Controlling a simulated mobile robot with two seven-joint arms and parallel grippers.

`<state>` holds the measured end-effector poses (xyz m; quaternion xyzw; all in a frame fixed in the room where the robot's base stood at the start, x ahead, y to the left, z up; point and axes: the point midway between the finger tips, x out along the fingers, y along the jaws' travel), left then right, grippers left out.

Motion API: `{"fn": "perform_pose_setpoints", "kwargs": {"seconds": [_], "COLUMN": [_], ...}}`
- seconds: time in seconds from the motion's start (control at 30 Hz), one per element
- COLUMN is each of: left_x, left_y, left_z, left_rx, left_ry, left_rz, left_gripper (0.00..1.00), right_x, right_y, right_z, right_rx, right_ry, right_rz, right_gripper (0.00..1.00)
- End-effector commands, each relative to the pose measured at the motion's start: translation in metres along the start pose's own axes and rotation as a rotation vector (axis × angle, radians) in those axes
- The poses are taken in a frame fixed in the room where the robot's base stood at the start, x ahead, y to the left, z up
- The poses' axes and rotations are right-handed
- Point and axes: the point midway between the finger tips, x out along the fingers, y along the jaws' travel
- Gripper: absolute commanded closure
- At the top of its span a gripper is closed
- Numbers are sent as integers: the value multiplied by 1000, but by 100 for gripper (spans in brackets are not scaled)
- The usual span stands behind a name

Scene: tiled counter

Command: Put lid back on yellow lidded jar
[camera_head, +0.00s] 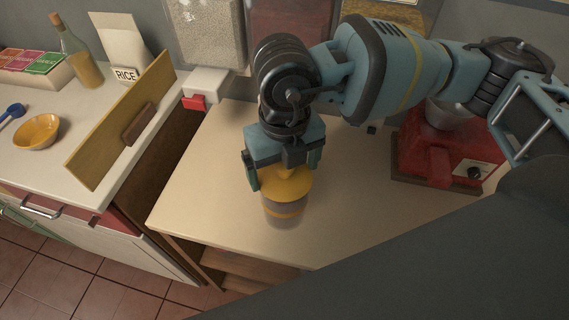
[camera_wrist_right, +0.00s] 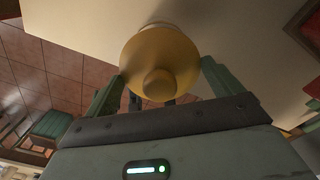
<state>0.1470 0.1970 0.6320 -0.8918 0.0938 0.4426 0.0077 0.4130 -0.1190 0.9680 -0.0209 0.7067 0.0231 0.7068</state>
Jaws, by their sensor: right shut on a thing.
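The jar (camera_head: 284,212) is clear with a yellow band and stands upright near the front edge of the counter. The round yellow lid (camera_head: 288,187) with a knob is at the jar's mouth; whether it is seated or just above the rim I cannot tell. My left gripper is not in view.
A red machine with a metal bowl (camera_head: 440,150) stands on the right. A yellow board-like panel (camera_head: 110,125) stands on the left, beside a yellow bowl (camera_head: 37,132), a bottle (camera_head: 82,62) and a rice bag (camera_head: 122,45). The counter (camera_head: 200,185) left of the jar is clear.

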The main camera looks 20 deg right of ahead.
Motion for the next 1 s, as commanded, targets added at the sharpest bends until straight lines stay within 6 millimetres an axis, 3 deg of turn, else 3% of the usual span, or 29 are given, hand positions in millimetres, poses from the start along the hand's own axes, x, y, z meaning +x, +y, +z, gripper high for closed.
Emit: {"fn": "perform_pose_setpoints", "kwargs": {"seconds": [1.0], "left_x": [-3], "left_y": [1], "left_z": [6], "left_rx": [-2], "left_ry": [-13], "left_rz": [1], "left_gripper": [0], "right_x": [3], "right_y": [0], "right_z": [0], "right_rx": [0], "right_ry": [-1], "right_rz": [0], "right_gripper": [30]}}
